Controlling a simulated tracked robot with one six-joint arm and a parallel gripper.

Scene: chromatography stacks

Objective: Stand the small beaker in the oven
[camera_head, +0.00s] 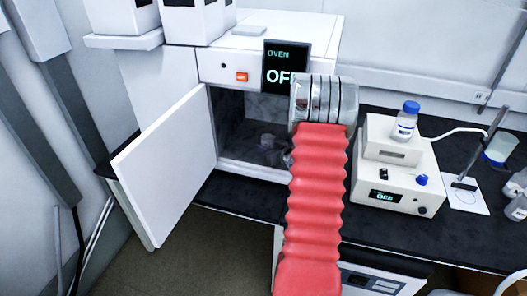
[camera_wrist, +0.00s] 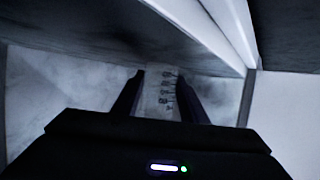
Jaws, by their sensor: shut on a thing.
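The oven (camera_head: 218,66) is a white box with its door (camera_head: 170,165) swung wide open to the left; its display reads OFF. The small beaker (camera_wrist: 166,97) is clear glass with dark markings, between the two dark fingers of my gripper (camera_wrist: 160,76), which is shut on it. In the head view a faint clear beaker shape (camera_head: 267,141) shows inside the dark oven chamber, low down. My red-sleeved arm hides most of the gripper there. I cannot tell whether the beaker's base touches the oven floor.
Right of the oven stands a white instrument (camera_head: 397,180) with a blue-capped bottle (camera_head: 405,121) on top. The black bench edge runs below the oven.

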